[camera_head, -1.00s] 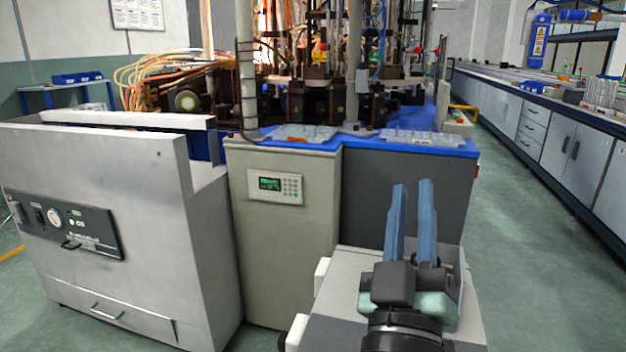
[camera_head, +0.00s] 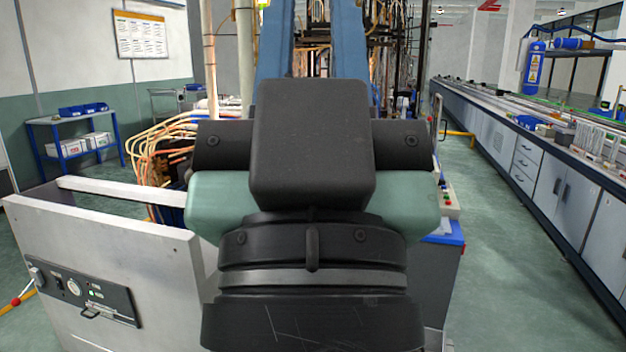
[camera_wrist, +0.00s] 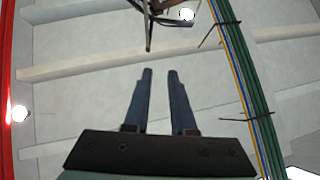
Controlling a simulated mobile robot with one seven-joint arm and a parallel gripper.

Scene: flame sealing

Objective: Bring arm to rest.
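My gripper (camera_head: 311,40) stands large and close in the middle of the head view, its blue fingers pointing up past the top edge. In the wrist view my gripper (camera_wrist: 160,73) shows two blue fingers with a clear gap between them and nothing held. The wrist camera looks up at the pale ceiling (camera_wrist: 80,110). My wrist hides much of the flame sealing machine behind it.
A grey metal cabinet (camera_head: 130,260) with a gauge panel stands at the left. Orange hoses (camera_head: 165,150) show behind it. A long lab bench (camera_head: 560,185) runs along the right, with open green floor (camera_head: 480,240) beside it. A green cable bundle (camera_wrist: 245,80) crosses the ceiling.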

